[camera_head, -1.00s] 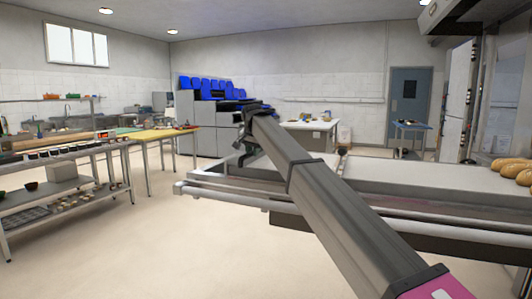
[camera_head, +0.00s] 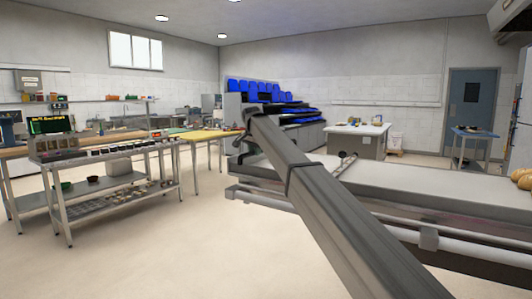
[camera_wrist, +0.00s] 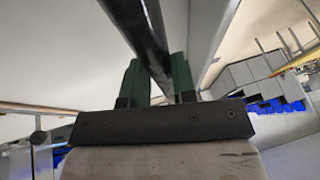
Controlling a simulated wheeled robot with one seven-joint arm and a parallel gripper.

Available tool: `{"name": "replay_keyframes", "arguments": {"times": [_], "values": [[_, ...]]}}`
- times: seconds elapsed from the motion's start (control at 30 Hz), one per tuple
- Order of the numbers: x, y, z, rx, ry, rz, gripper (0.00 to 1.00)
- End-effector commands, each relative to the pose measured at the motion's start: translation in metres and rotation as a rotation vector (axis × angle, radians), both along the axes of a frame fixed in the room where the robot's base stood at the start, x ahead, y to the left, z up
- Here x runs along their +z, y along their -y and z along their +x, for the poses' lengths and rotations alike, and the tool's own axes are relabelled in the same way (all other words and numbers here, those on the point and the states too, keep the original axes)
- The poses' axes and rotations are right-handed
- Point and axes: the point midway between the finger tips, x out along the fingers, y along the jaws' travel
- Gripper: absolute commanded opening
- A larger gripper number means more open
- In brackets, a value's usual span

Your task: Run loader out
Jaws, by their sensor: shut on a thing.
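The loader (camera_head: 410,182) is a long flat pale bed on a metal frame, reaching from the middle of the head view to its right edge. Bread loaves (camera_head: 523,179) lie on its right end, cut off by the picture edge. My gripper (camera_wrist: 157,75) has green fingers on either side of a dark round bar (camera_wrist: 140,25), shut on it. The bar appears to be the loader's handle; its join to the loader is hidden. In the head view my arm crosses in front of the loader and largely hides the gripper near the loader's left end.
A steel shelf table (camera_head: 110,155) with small dark items stands at left. A yellow-topped table (camera_head: 205,135) is behind it. Open floor (camera_head: 160,255) lies at front left.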

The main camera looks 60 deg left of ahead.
Motion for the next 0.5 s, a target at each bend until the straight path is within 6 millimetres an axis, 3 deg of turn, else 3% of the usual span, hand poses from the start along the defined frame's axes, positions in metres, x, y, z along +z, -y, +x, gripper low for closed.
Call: {"name": "replay_keyframes", "arguments": {"times": [0.03, 0.2, 0.5], "values": [[0.001, -0.01, -0.004, 0.001, 0.001, 0.002, 0.0], [0.001, -0.022, -0.011, 0.0, 0.002, 0.002, 0.0], [0.001, -0.028, -0.016, -0.001, 0.001, 0.003, 0.0]]}}
